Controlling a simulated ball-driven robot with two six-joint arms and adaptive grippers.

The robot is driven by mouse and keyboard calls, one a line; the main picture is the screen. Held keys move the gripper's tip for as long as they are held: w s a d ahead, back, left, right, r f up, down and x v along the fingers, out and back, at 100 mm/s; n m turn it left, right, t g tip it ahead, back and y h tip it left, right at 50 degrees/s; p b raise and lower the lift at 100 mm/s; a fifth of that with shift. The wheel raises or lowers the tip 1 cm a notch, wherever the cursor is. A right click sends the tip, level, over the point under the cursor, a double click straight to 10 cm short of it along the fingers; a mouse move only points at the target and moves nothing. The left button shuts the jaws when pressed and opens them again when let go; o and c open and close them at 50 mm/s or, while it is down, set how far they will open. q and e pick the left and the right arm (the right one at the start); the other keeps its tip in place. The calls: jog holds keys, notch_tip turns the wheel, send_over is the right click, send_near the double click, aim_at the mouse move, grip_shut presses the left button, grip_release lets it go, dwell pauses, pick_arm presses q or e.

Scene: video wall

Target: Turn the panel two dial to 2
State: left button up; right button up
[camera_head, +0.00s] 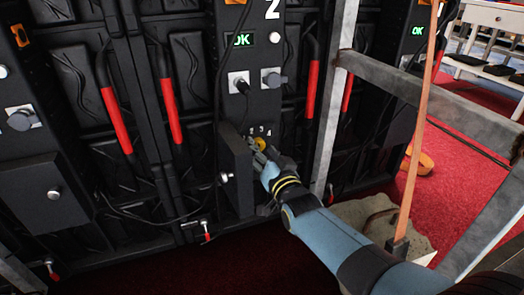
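Panel two (262,103) is a black upright strip with a white 2 at its top and a green OK display (243,40). Its dial (261,143) shows as a small yellow piece low on the strip, with white numbers above it; 3 and 4 can be read. My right gripper (256,147) reaches in from the lower right, its fingers at the dial and covering part of it. I cannot tell whether the fingers touch or grip it. The dial's pointer and lower numbers are hidden. My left gripper is out of view.
A small black door (236,168) stands swung open just left of the dial. Grey connectors (272,78) and cables sit above. Red handles (117,121) line the wall. A grey metal frame (385,77) and an orange strap (421,120) stand right, near a sandbag (385,222).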

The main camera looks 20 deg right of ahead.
jog(key=s, duration=1.2)
jog(key=shift+d, duration=0.3)
